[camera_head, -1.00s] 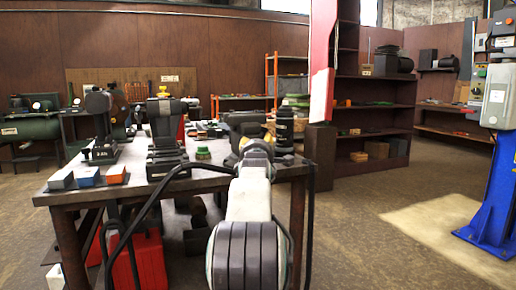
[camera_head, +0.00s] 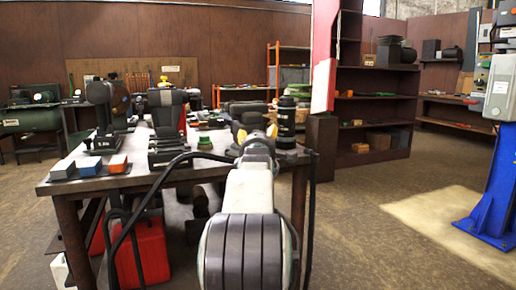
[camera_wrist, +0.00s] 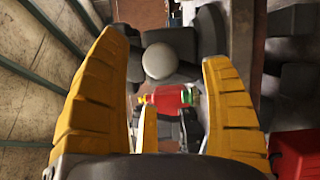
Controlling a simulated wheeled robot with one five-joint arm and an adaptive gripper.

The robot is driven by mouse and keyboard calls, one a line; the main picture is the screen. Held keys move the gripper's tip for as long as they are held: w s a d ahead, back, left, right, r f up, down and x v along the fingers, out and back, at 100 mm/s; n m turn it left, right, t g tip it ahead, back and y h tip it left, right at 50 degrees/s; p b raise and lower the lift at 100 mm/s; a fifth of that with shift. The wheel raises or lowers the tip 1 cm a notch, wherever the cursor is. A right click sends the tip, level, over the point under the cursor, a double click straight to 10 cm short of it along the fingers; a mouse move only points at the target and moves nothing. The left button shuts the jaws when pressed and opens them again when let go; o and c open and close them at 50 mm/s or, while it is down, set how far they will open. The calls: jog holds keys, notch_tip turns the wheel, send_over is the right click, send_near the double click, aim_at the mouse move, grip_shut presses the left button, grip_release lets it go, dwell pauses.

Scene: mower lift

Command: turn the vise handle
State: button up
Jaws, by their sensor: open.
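My gripper (camera_head: 256,134) reaches out over the near right edge of the workbench (camera_head: 200,173). Its yellow fingers are spread wide in the wrist view (camera_wrist: 163,58), with nothing gripped. A dark vise-like body (camera_head: 248,109) stands on the bench just beyond the gripper, partly hidden by it. In the wrist view a dark shape with a round grey knob (camera_wrist: 159,61) lies between the fingertips. It looks like part of the vise and its handle, but I cannot tell whether the fingers touch it.
A dark ribbed cylinder (camera_head: 287,121) stands right of the gripper. Small blocks (camera_head: 90,167) lie on the bench's left corner. A red container (camera_head: 141,255) sits below. A blue machine stand (camera_head: 490,200) is at far right. Floor between is clear.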

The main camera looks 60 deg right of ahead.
jog(key=v, duration=0.7)
jog(key=shift+s+a, duration=0.2)
jog(key=shift+a, duration=0.15)
dwell(0.4)
